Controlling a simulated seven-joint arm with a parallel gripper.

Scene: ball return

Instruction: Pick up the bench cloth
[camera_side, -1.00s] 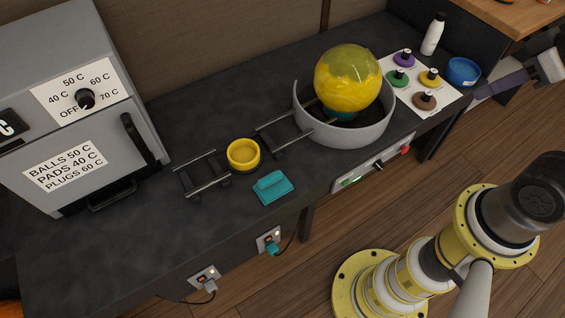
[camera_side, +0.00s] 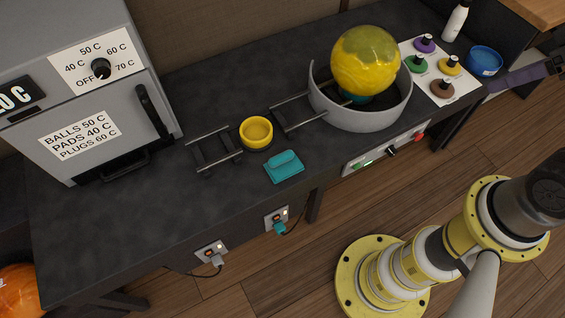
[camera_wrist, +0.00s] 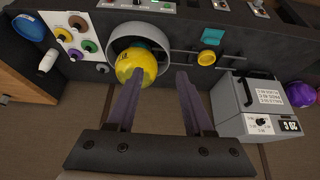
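The bench cloth appears to be the teal piece (camera_side: 284,168) with a raised ridge on top, lying flat on the dark bench near its front edge. In the wrist view it is the teal patch (camera_wrist: 212,36) at upper right of centre. My gripper (camera_wrist: 160,72) shows two purple fingers spread apart with nothing between them, open and well away from the cloth. In the side view only a purple finger (camera_side: 515,80) shows at the right edge, off the end of the bench; the fingertips are hard to make out there.
A yellow ring-like cup (camera_side: 256,133) and rails (camera_side: 213,151) lie behind the cloth. A grey round basin (camera_side: 360,116) holds a yellow ball (camera_side: 366,60). A grey oven (camera_side: 95,110) stands left. Coloured knobbed plugs, a blue bowl (camera_side: 485,61) and a white bottle (camera_side: 456,21) are right.

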